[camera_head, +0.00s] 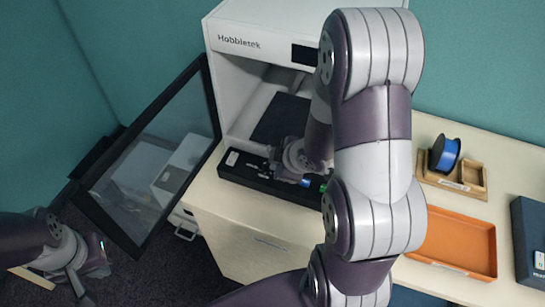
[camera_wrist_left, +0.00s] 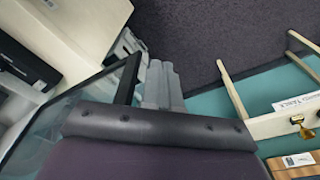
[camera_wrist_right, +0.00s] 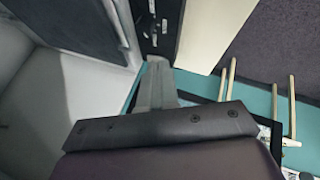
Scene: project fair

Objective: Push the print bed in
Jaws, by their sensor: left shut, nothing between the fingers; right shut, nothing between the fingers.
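The white printer (camera_head: 225,90) stands on the cabinet with its framed glass door (camera_head: 150,160) swung open to the left. The dark print bed (camera_head: 280,120) lies inside its chamber, partly hidden by my right arm; it also shows at the upper left of the right wrist view (camera_wrist_right: 65,30). My right gripper (camera_wrist_right: 158,68) is shut and empty, in front of the bed and above the black tray; whether it touches the bed I cannot tell. My left gripper (camera_wrist_left: 165,75) is shut and empty, low beside the open door, away from the bed.
A black tray (camera_head: 235,172) with small tools lies along the printer's front. To the right are a blue spool (camera_head: 445,154) in a wooden holder (camera_head: 473,178), an orange tray (camera_head: 465,240) and a dark box (camera_head: 530,235). The open door limits room at the left.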

